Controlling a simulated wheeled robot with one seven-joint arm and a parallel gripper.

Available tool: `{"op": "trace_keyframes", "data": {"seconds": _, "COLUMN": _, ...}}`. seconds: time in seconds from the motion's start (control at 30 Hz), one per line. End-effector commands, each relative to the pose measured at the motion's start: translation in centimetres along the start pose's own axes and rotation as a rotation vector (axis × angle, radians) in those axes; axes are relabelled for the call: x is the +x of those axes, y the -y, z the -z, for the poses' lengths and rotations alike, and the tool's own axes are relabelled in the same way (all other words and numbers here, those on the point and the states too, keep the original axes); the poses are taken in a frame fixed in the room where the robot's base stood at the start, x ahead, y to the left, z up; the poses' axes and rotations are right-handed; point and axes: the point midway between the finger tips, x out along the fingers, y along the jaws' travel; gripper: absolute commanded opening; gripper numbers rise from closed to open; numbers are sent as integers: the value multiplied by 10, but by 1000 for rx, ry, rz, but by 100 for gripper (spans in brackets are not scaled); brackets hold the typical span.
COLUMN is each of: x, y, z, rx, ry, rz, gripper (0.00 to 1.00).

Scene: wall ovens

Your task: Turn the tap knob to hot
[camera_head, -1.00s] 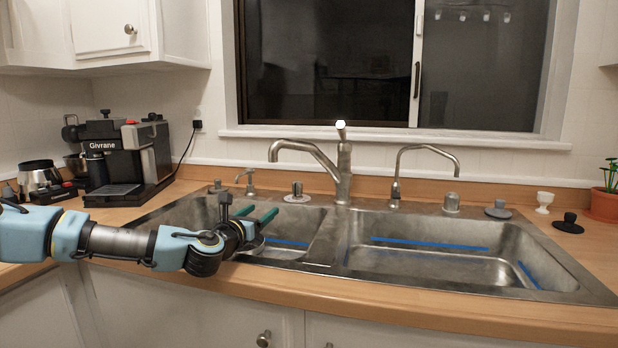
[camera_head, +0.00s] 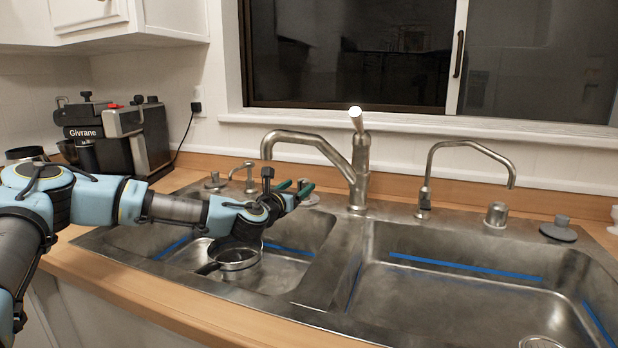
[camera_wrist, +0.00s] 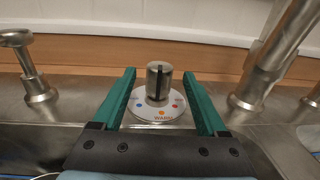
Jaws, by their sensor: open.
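The tap knob (camera_wrist: 158,84) is a short metal cylinder with a dark stripe down its front. It stands on a round pale dial (camera_wrist: 148,108) with a blue dot on the left, a red dot on the right and an orange mark reading WARM at the front. My gripper (camera_wrist: 159,74) is open, its green fingers either side of the knob in the wrist view, with gaps and no contact seen. In the head view my gripper (camera_head: 296,187) is over the sink's back edge and hides most of the knob; part of the dial (camera_head: 311,200) shows.
The main faucet (camera_head: 357,165) rises just right of the knob. A small spout (camera_head: 245,178) is to the left, a thin curved tap (camera_head: 426,185) further right. A pan (camera_head: 236,258) sits in the left basin under my arm. The coffee machine (camera_head: 120,140) stands at left.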

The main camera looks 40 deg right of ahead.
Motion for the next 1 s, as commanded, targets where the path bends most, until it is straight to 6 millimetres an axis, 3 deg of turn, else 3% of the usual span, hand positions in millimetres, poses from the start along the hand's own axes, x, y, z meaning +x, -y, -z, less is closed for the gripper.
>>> {"op": "trace_keyframes", "data": {"seconds": 0.1, "x": 24, "y": 1, "z": -3, "rx": 2, "ry": 1, "rz": 0, "gripper": 75}}
{"op": "trace_keyframes", "data": {"seconds": 0.33, "x": 58, "y": 0, "z": -1, "rx": 1, "ry": 0, "rz": 0, "gripper": 75}}
{"op": "trace_keyframes", "data": {"seconds": 0.5, "x": 68, "y": 0, "z": -1, "rx": 1, "ry": 0, "rz": 0, "gripper": 75}}
{"op": "trace_keyframes", "data": {"seconds": 0.8, "x": 70, "y": 0, "z": 0, "rx": 1, "ry": 0, "rz": 1, "gripper": 75}}
{"op": "trace_keyframes", "data": {"seconds": 1.0, "x": 70, "y": 0, "z": 0, "rx": 1, "ry": 0, "rz": 0, "gripper": 53}}
